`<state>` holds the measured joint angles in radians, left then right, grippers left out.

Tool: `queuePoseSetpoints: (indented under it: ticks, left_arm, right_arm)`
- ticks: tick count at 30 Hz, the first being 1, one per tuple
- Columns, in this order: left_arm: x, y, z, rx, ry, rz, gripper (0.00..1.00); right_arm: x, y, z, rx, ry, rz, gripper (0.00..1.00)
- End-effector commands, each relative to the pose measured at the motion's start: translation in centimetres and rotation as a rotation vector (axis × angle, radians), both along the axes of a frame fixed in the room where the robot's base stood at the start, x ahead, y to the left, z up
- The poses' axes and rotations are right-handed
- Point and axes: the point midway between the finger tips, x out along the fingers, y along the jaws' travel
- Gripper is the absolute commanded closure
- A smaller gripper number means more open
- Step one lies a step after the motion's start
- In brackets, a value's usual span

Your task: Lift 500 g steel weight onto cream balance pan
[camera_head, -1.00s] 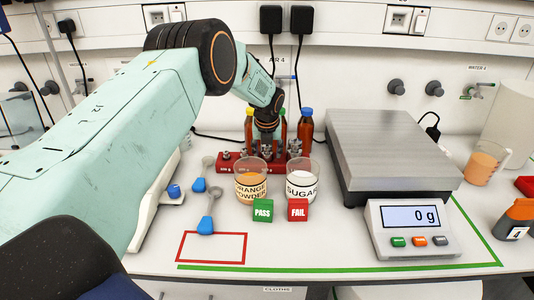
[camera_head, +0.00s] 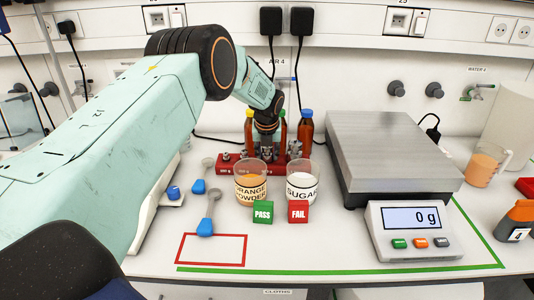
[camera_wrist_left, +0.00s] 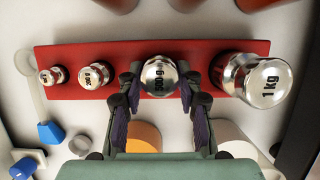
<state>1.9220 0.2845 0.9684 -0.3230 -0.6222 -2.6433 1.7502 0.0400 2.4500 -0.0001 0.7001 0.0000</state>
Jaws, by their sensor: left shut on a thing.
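The 500 g steel weight (camera_wrist_left: 159,76) is a round, shiny piece in the red weight rack (camera_wrist_left: 205,50). My left gripper (camera_wrist_left: 160,92) has one finger on each side of it and is shut on it. In the head view my left gripper (camera_head: 266,143) points down at the rack (camera_head: 228,162), behind the beakers, and its fingertips are hard to make out. The weight still appears to be at the rack. A cream-white body with a blue knob (camera_head: 173,192) shows beside my arm, which hides most of it; I cannot see its pan. My right gripper is not in view.
Smaller weights (camera_wrist_left: 93,75) and a 1 kg weight (camera_wrist_left: 258,80) flank it. Brown bottles (camera_head: 305,130) stand behind the rack; orange powder (camera_head: 251,183) and sugar (camera_head: 302,183) beakers stand in front. A grey scale (camera_head: 390,150) reading 0 g is at right. A spoon (camera_head: 208,215) lies front left.

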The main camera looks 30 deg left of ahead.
Motion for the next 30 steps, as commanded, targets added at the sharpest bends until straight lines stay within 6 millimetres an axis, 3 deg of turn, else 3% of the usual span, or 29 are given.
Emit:
queuePoseSetpoints:
  ticks: [30]
  left_arm:
    - [0.1, 0.1, 1.0, 0.001, -0.004, 0.001, 1.0]
  right_arm:
    - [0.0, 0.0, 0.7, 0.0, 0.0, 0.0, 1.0]
